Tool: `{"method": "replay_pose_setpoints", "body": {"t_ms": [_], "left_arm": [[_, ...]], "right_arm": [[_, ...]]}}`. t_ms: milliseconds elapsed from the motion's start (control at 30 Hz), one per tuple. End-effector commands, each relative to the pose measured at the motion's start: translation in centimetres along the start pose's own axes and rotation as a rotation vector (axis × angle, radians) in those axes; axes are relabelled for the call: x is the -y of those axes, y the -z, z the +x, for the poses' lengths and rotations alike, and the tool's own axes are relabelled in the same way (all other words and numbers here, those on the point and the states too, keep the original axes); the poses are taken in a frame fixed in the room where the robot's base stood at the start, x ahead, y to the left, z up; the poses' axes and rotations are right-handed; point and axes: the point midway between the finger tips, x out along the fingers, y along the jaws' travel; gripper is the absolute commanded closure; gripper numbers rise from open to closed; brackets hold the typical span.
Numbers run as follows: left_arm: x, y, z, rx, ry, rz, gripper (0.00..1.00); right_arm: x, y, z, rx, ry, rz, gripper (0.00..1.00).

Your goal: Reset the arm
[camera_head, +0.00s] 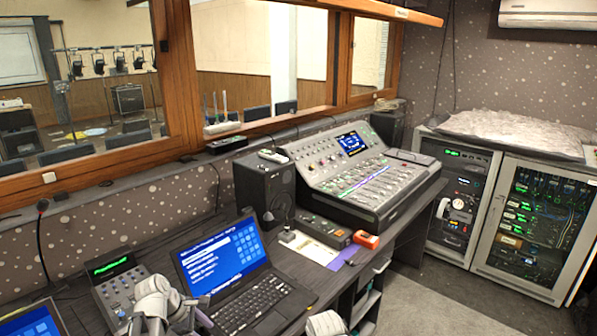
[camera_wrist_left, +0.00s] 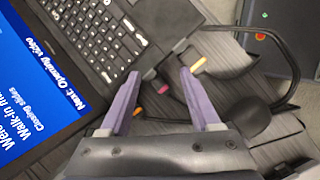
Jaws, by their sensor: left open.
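My left gripper (camera_wrist_left: 161,76) is open in the left wrist view, its two purple fingers apart over the dark desk with nothing held between them. The fader console (camera_head: 365,180) stands by the window in the head view, with lit faders and a small blue screen. It is apart from my left gripper, and no gripper touches it. Pale arm parts of mine show at the bottom edge of the head view, but no right gripper fingers are visible there.
An open laptop (camera_head: 235,275) lies on the desk and also shows at left in the wrist view (camera_wrist_left: 100,40). A black speaker (camera_head: 263,190), an orange-red object (camera_head: 366,239) and a small desk unit (camera_head: 120,285) stand nearby. Equipment racks (camera_head: 530,225) are at right.

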Motion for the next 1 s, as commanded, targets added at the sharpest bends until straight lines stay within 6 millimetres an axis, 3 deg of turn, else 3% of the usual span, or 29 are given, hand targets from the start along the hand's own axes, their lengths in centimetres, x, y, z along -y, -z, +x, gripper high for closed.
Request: {"method": "replay_pose_setpoints", "body": {"t_ms": [33, 100, 400, 533, 700, 1000], "left_arm": [[1.7, -3.0, 0.3, -0.023, 0.048, 0.169, 0.37], [3.5, -5.9, 1.0, -0.056, 0.112, 0.412, 0.37], [12.0, -15.0, 1.7, -0.122, 0.408, 1.407, 0.37], [14.7, -17.0, 1.4, -0.123, 0.518, 1.727, 0.37], [16.5, -18.4, 1.0, -0.116, 0.608, 1.967, 0.37], [16.9, -18.6, 1.0, -0.113, 0.636, 2.035, 0.37]], "right_arm": [[-0.1, -0.1, -0.9, 0.000, 0.000, 0.000, 0.50], [-0.1, -0.1, -1.5, 0.000, 0.000, 0.000, 0.50], [-0.4, -0.2, -3.9, 0.000, 0.000, 0.000, 0.50], [-0.4, -0.3, -4.6, 0.000, 0.000, 0.000, 0.50], [-0.5, -0.3, -5.0, 0.000, 0.000, 0.000, 0.50], [-0.5, -0.3, -5.0, 0.000, 0.000, 0.000, 0.50]]}}
